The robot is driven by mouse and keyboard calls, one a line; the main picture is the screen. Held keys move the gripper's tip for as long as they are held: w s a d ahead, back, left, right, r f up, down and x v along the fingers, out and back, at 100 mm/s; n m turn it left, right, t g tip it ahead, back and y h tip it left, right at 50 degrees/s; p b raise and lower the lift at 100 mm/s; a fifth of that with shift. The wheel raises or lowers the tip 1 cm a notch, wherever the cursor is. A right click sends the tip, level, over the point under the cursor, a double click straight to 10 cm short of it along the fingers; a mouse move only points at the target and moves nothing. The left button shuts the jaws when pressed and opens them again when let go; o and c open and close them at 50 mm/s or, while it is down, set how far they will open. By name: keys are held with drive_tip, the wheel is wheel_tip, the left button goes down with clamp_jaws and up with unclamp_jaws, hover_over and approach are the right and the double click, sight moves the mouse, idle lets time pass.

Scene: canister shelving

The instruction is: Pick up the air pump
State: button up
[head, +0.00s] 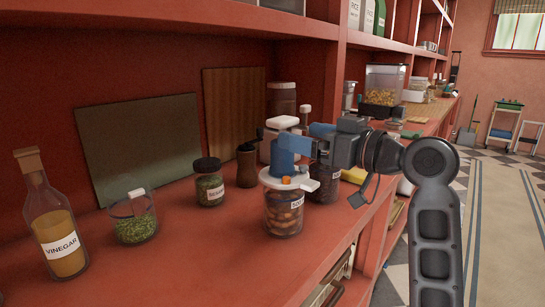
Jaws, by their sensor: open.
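A glass jar of nuts (284,215) stands near the shelf's front edge, with a wide white lid (272,180) on top. An upright blue piece with a small orange part at its foot, which looks like the air pump (283,157), stands on this lid. My gripper (300,145) is open and reaches in from the right at the blue piece's upper part. The blue piece and the fingers are alike in colour and overlap, so I cannot tell whether they touch. The fingertips are partly hidden.
A dark jar (324,186) stands close at the right, and a white-lidded canister (283,122) stands behind. At the left are a seasoning jar (209,187), a bowl of herbs (134,222) and a vinegar bottle (58,232). The front left of the shelf is clear.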

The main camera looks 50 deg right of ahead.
drive_tip(key=shift+w+r, duration=0.25)
drive_tip(key=shift+w, duration=0.45)
drive_tip(key=w, duration=0.2)
drive_tip(key=w+p, duration=0.1)
drive_tip(key=w, duration=0.3)
drive_tip(key=shift+w+r+p, duration=0.25)
drive_tip(key=shift+w+p, duration=0.05)
drive_tip(key=shift+w, duration=0.05)
drive_tip(key=c, duration=1.5)
drive_tip(key=shift+c, duration=0.9)
drive_tip(key=shift+r, duration=0.15)
